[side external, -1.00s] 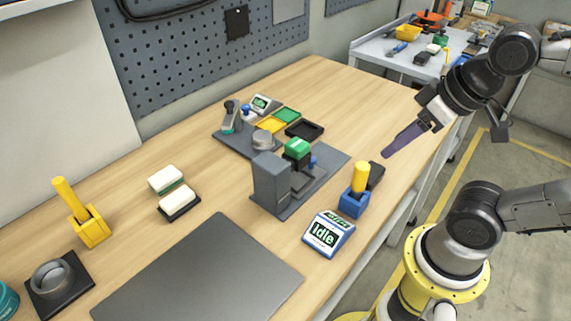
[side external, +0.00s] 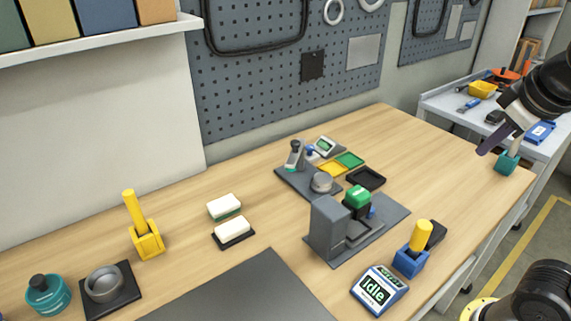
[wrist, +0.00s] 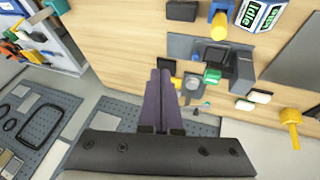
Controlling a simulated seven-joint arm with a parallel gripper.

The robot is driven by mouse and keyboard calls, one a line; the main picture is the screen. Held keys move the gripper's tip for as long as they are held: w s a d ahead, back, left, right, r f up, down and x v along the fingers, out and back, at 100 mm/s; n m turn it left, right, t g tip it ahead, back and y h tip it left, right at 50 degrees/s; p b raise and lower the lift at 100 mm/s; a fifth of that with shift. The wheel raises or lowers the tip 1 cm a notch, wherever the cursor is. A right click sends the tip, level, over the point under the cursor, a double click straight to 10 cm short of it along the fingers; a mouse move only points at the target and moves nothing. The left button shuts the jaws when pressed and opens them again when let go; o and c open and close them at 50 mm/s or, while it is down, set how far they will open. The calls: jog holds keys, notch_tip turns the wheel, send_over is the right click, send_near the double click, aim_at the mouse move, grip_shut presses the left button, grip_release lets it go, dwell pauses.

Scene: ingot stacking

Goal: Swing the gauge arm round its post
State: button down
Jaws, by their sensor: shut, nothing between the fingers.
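A dark plate (side external: 303,184) on the bench carries a grey post-like part with a black knob (side external: 295,152), a round silver disc (side external: 321,182) and a small green-screened display (side external: 324,146). I cannot clearly tell which part is the gauge arm. The disc (wrist: 192,82) also shows in the wrist view, just right of my fingertips. My gripper (side external: 482,152) is shut and empty, with its long purple fingers together, raised at the right and well apart from the plate. Its fingers (wrist: 160,75) point over the bench in the wrist view.
A grey press with a green-topped block (side external: 357,197), a blue holder with yellow handle (side external: 410,261) and an idle display (side external: 379,291) stand nearer. Yellow, green and black trays (side external: 366,178) lie beside the plate.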

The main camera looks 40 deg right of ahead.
jog(key=w+d+r+g+h, duration=0.1)
jog(key=w+r+h, duration=0.35)
jog(key=w, duration=0.75)
jog(key=w+r+g+h, duration=0.1)
jog(key=w+r+h, duration=0.3)
jog(key=w, duration=0.8)
jog(key=w+a+f+h, duration=0.3)
jog(key=w+a+f, duration=0.2)
jog(key=w+a, duration=0.55)
jog(key=w+a+f+n+t, duration=0.2)
jog(key=a+f, duration=0.6)
jog(key=f, duration=0.4)
jog(key=w+a+f+n+t+h, duration=0.1)
jog(key=w+a+f+n+t, duration=0.1)
jog(key=a+f, duration=0.6)
notch_tip(320, 180, down, 4)
jog(key=shift+w+a+f+n+t, duration=0.15)
jog(key=shift+w+n+t, duration=0.25)
jog(key=shift+w+n, duration=0.55)
